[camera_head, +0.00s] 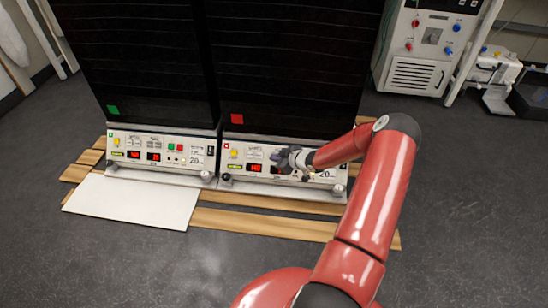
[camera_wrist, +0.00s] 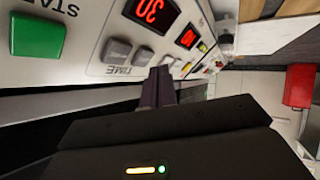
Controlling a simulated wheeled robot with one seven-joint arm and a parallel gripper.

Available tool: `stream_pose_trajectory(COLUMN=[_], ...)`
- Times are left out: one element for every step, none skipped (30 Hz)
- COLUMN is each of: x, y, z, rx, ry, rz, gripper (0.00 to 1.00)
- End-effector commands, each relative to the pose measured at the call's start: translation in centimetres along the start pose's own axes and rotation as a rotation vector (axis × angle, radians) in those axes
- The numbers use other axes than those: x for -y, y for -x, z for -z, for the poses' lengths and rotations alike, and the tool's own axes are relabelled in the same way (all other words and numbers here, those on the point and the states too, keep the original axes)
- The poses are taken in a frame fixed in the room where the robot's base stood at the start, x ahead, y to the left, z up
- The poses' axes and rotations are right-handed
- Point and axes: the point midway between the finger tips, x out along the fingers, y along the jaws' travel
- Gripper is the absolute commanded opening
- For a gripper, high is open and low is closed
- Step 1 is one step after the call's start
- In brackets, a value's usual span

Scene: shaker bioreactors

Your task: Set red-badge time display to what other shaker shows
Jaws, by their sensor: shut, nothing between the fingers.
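The red-badge shaker's dark body carries a red square badge (camera_head: 237,119), and its white control panel (camera_head: 232,167) is below. Its red-lit time display (camera_wrist: 152,12) seems to read 30, turned and cut off by the frame edge. Two grey buttons (camera_wrist: 117,50) sit by the TIME label, beside a green START button (camera_wrist: 37,36). My gripper (camera_wrist: 160,76) is shut and empty, its fingertips close to the right grey button; I cannot tell whether they touch. The other shaker has a green badge (camera_head: 112,109) and a time display (camera_head: 154,156) too small to read.
A second red display (camera_wrist: 188,36) lies further along the panel. A white board (camera_head: 135,202) and wooden planks (camera_head: 260,223) lie on the floor before the shakers. A white cabinet with knobs (camera_head: 425,50) stands at the back right.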

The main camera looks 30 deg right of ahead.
Motion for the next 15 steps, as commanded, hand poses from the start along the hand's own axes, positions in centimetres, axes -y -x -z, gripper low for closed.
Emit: stream_pose_trajectory(x=[0.0, 0.0, 0.0, -0.01, -0.03, -0.08, -0.12, -0.18, -0.25, -0.3, -0.35, -0.4, -0.43, -0.44, -0.45], y=[0.0, 0.0, -0.01, -0.03, -0.06, -0.13, -0.2, -0.27, -0.37, -0.45, -0.51, -0.57, -0.59, -0.59, -0.58], z=[0.0, 0.0, 0.0, -0.02, -0.05, -0.09, -0.14, -0.2, -0.28, -0.35, -0.41, -0.46, -0.47, -0.47, -0.45], rx=[0.0, 0.0, 0.0, 0.0, 0.0, 0.0, 0.0, 0.0, 0.0, 0.0, 0.001, 0.001, 0.001, 0.001, 0.001], ry=[0.0, 0.0, 0.0, 0.0, 0.0, 0.0, 0.001, 0.001, 0.001, 0.001, 0.001, 0.0, 0.0, 0.0, -0.001], rz=[0.0, 0.0, 0.0, 0.0, 0.0, 0.0, 0.0, 0.0, 0.0, 0.0, 0.0, 0.0, 0.0, 0.0, 0.0], gripper=[0.0, 0.0, 0.0, 0.0, 0.0, 0.0, 0.0, 0.0, 0.0, 0.0, 0.0, 0.0, 0.0, 0.0, 0.0])
